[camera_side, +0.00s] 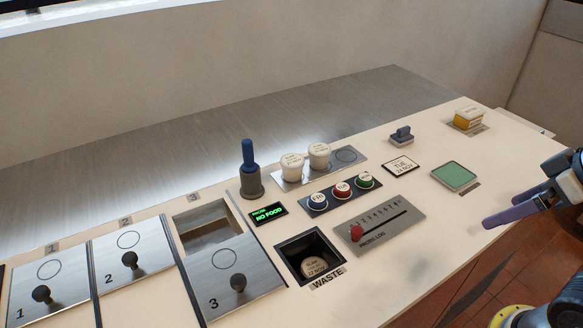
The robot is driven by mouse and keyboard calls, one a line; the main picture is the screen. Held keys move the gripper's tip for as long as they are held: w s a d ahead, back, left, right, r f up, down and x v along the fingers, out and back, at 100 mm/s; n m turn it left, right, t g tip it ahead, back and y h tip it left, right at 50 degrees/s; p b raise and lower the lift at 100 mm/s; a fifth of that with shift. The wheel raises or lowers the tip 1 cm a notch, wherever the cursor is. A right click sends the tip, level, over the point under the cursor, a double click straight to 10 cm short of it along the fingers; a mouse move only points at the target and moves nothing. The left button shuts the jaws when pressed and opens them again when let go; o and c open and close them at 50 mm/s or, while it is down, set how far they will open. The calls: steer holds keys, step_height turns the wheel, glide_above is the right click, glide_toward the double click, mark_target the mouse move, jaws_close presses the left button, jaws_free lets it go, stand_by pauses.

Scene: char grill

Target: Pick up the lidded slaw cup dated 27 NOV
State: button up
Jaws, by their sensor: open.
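Two white lidded cups stand upright side by side on a metal plate with ring marks, a left cup (292,167) and a right cup (319,155). Their lids carry small print that I cannot read for certain. A third lidded cup (313,267) sits down inside the square waste opening (284,256); its lid print is also too small to read surely. I cannot tell which cup bears 27 NOV. My gripper (514,209) is at the right edge, partly out of frame, open and empty, well away from all the cups.
A grey holder with a blue-handled tool (250,170) stands left of the cups. Blue, red and green buttons (342,190) and a red-knobbed slider (357,232) lie in front. A date card (401,166) reads TUE 24 NOV. Knobbed lids (234,275) cover the left.

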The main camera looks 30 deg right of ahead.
steer(key=w+a+r+n+t+y, duration=0.2)
steer(key=w+a+r+n, duration=0.25)
steer(key=w+r, duration=0.5)
steer(key=n+g+y, duration=0.2)
steer(key=n+y, duration=0.1)
steer(key=n, duration=0.2)
glide_above(292, 160)
steer(key=s+d, duration=0.5)
step_height(292, 160, down, 8)
steer(key=shift+m+g, duration=0.25)
steer(key=shift+g, duration=0.25)
steer(key=x, duration=0.7)
steer(key=s+x, duration=0.1)
steer(key=x, duration=0.2)
steer(key=shift+w+d+f, duration=0.15)
steer(key=shift+d+f, duration=0.15)
steer(key=shift+f, duration=0.3)
steer(key=shift+d+x, duration=0.2)
steer(key=shift+x, duration=1.25)
steer(key=shift+d+x, duration=0.2)
steer(key=shift+x, duration=1.3)
steer(key=shift+f, duration=0.15)
